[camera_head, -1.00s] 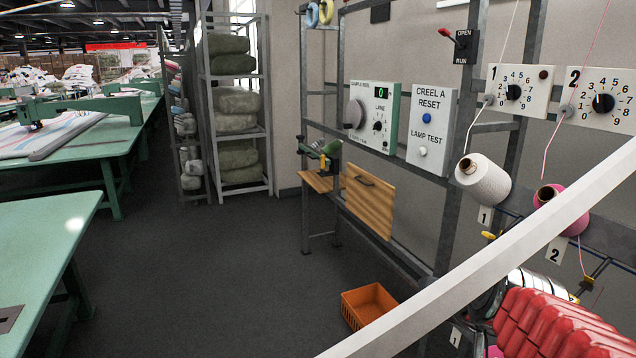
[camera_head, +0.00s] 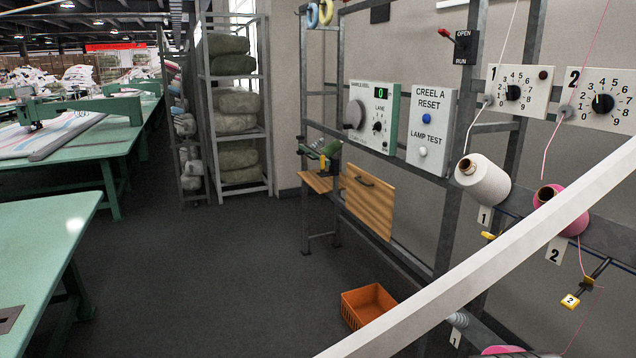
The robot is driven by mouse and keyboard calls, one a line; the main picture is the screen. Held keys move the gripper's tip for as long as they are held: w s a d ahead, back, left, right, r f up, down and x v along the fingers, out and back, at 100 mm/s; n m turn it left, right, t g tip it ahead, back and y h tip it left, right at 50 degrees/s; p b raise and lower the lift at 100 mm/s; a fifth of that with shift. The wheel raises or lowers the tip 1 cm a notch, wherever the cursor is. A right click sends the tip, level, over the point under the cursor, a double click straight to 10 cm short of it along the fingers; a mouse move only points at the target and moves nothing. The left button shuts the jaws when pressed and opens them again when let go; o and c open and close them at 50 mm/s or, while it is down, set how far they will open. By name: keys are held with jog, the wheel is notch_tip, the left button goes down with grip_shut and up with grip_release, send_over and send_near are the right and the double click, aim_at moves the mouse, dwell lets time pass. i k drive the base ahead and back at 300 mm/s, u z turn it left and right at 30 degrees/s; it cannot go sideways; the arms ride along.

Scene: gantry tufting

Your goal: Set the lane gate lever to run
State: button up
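The lane gate lever (camera_head: 447,34) is a small handle with a red knob, on a dark plate (camera_head: 465,47) marked OPEN at the top and RUN at the bottom. The plate is fixed high on the grey frame. The lever points up and to the left, nearer the OPEN mark. My gripper is not in view, and nothing touches the lever.
A sample reel box (camera_head: 373,117) and a CREEL A RESET panel (camera_head: 432,131) hang on the frame below the lever. Numbered dials (camera_head: 519,91) and yarn cones (camera_head: 483,180) are at right. A pale diagonal bar (camera_head: 500,262) crosses the lower right. An orange crate (camera_head: 368,305) stands on open floor.

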aim_at(443, 32)
jog(key=k, duration=0.65)
jog(key=z, duration=0.45)
jog(key=i, duration=1.3)
jog(key=u, duration=0.5)
jog(key=i, duration=0.85)
jog(key=u, duration=0.45)
